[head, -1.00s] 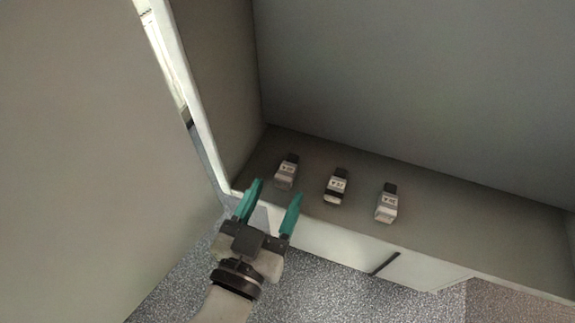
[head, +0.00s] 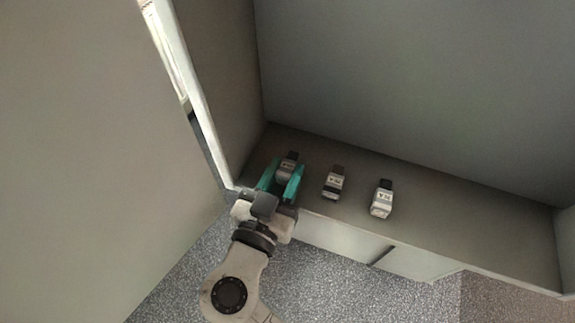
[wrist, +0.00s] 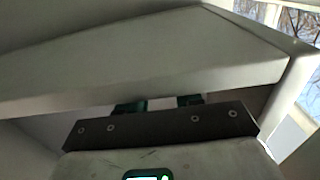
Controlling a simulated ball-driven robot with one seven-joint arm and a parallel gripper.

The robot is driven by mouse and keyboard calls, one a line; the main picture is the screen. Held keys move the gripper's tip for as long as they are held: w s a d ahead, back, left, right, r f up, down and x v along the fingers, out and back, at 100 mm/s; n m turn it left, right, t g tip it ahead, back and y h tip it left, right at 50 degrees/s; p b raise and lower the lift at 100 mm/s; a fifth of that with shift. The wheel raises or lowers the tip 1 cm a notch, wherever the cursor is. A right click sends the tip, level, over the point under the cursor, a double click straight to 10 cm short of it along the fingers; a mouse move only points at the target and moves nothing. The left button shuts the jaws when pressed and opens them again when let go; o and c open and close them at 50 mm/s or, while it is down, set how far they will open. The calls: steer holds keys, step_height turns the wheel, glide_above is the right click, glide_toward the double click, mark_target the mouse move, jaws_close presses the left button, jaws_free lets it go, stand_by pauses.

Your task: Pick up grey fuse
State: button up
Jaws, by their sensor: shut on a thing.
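Three small fuses with dark ends and pale labels stand in a row on the floor of a grey open compartment in the head view. The left fuse (head: 288,164), grey, is between the teal fingers of my gripper (head: 284,175), which is shut on it. The middle fuse (head: 334,183) has a dark band and stands just right of the gripper. The right fuse (head: 382,198) has a pale lower body.
The compartment's left wall (head: 218,90) is close to my gripper. Its front ledge (head: 345,238) runs below the fuses. The compartment floor (head: 480,230) is clear to the right. A large pale panel (head: 90,150) fills the left side.

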steer(key=c, duration=0.4)
steer(key=shift+o, duration=0.2)
steer(key=shift+r+b, duration=0.35)
steer(key=shift+r, duration=0.1)
steer(key=s+d+r+b, duration=0.3)
steer(key=s+d+r, duration=0.6)
steer(key=r, duration=0.3)
steer(key=shift+s+b, duration=0.4)
steer(key=shift+s, duration=0.5)
